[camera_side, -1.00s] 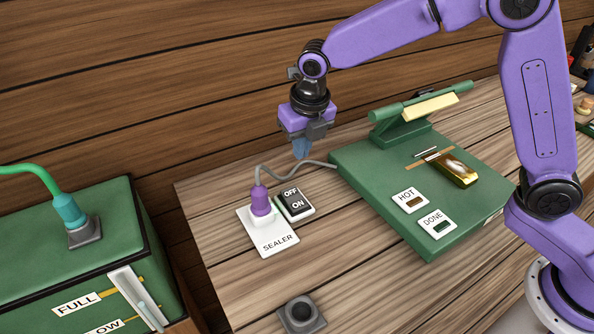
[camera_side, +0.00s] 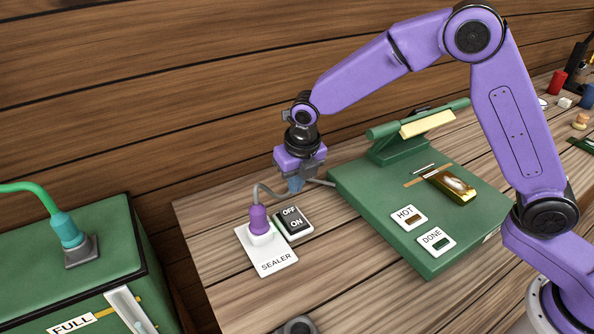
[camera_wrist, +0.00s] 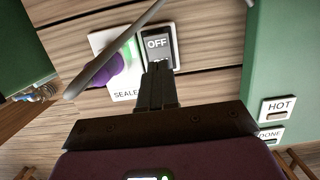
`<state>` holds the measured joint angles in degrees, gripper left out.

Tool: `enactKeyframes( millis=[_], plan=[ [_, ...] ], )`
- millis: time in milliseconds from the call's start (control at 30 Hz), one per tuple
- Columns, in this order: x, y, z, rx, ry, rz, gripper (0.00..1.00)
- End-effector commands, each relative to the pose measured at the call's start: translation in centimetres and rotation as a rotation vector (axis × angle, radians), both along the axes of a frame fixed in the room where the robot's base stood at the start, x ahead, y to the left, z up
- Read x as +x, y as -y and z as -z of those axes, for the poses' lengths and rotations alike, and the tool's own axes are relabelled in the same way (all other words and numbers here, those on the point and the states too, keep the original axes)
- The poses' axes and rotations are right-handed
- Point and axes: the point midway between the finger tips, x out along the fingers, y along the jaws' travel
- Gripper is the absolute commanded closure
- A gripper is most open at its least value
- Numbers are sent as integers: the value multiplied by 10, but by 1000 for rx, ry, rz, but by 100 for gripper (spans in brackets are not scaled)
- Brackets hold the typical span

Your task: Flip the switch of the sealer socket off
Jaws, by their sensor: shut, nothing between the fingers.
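The sealer socket (camera_side: 267,257) is a white plate labelled SEALER, lying on the wooden bench with a purple plug (camera_side: 258,217) in it. Beside it is its dark rocker switch (camera_side: 293,221), marked OFF at the far end and ON at the near end. My gripper (camera_side: 296,186) is shut and empty, pointing down just above and behind the OFF end. In the wrist view the switch (camera_wrist: 157,46) shows beyond my fingertips, which hide its ON end. I cannot tell whether my fingers touch the switch.
A grey cable (camera_wrist: 112,52) runs from the plug past my gripper to the green sealer (camera_side: 375,215), which has HOT and DONE panels and a gold packet (camera_side: 450,187) on it. A green box (camera_side: 75,275) stands at left. The bench front is mostly clear.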

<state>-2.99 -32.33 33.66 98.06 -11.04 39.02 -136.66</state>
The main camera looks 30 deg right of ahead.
Motion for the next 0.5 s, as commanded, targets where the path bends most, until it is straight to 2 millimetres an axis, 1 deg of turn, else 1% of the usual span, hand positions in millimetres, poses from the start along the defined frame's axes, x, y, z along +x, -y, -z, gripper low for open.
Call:
enactKeyframes(
  millis=[33, 100, 300, 500],
  plan=[
    [2, 1, 11, -3, -4, 2, 100],
    [4, 1, 24, -2, -4, 1, 100],
    [11, 0, 56, -1, -2, 0, 100],
    [16, 0, 74, 0, 0, 1, 100]
  ],
)
